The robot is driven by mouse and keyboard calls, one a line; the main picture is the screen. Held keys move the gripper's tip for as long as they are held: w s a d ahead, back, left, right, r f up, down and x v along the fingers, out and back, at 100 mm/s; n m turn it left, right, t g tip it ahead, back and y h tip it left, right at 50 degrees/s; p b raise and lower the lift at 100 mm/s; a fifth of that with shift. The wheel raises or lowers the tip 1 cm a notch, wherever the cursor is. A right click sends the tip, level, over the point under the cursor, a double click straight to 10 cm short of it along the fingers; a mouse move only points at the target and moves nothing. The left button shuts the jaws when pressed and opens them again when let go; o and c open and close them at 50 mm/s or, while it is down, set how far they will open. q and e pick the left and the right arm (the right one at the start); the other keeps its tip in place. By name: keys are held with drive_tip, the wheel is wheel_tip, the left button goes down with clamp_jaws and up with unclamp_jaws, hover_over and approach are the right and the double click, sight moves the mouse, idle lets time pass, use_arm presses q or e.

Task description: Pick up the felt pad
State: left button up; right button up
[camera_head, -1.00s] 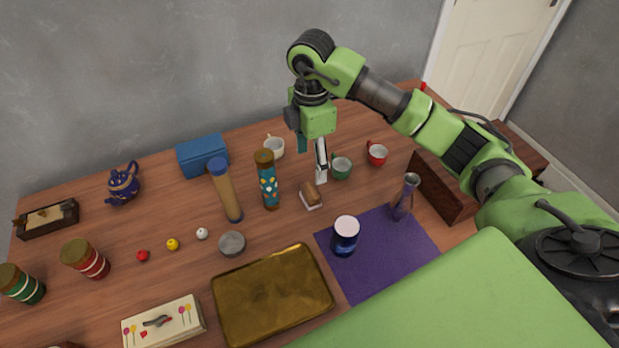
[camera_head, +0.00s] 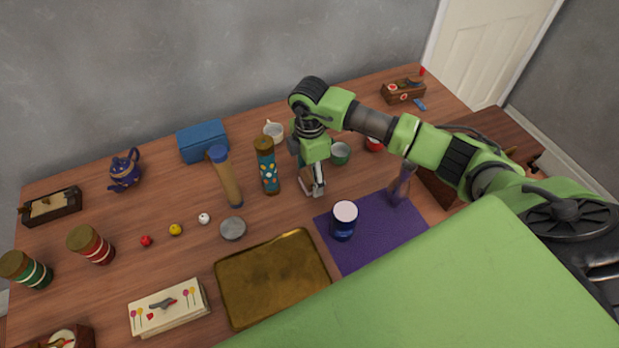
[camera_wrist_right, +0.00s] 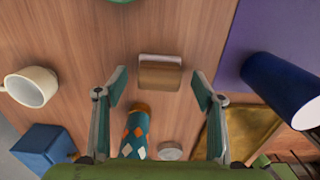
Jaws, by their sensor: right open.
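The felt pad (camera_wrist_right: 160,73) is a small brown block with a paler edge, lying on the wooden table. In the wrist view it sits centred just ahead of the gap between my right gripper's fingertips (camera_wrist_right: 160,88), with space on both sides. In the head view my right gripper (camera_head: 313,186) is low over the pad (camera_head: 306,184) and partly hides it. The right gripper is open and empty. My left gripper is not in view.
A dark blue jar (camera_head: 344,222) and a purple vase (camera_head: 400,187) stand on the purple mat (camera_head: 367,252) at right. Cups (camera_head: 340,154) are behind; a brass tray (camera_head: 272,312) lies in front.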

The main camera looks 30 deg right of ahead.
wheel_tip(320, 180, down, 2)
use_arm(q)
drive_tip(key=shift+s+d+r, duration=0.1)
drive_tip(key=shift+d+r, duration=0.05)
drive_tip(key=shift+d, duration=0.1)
use_arm(e)
drive_tip(key=shift+c, duration=0.3)
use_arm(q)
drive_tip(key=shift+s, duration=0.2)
use_arm(e)
drive_tip(key=c, duration=1.2)
drive_tip(key=shift+w+r, duration=0.1)
drive_tip(key=shift+r, duration=0.5)
wheel_tip(320, 180, up, 2)
drive_tip(key=shift+r, duration=0.2)
use_arm(q)
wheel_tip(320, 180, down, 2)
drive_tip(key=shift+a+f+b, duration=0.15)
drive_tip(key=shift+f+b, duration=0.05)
drive_tip(key=shift+b, duration=0.95)
use_arm(e)
drive_tip(key=s+a+r, duration=0.6)
drive_tip(key=s+r, duration=0.3)
drive_tip(key=s, duration=0.3)
drive_tip(key=shift+s+r, duration=0.3)
drive_tip(key=shift+s, duration=0.05)
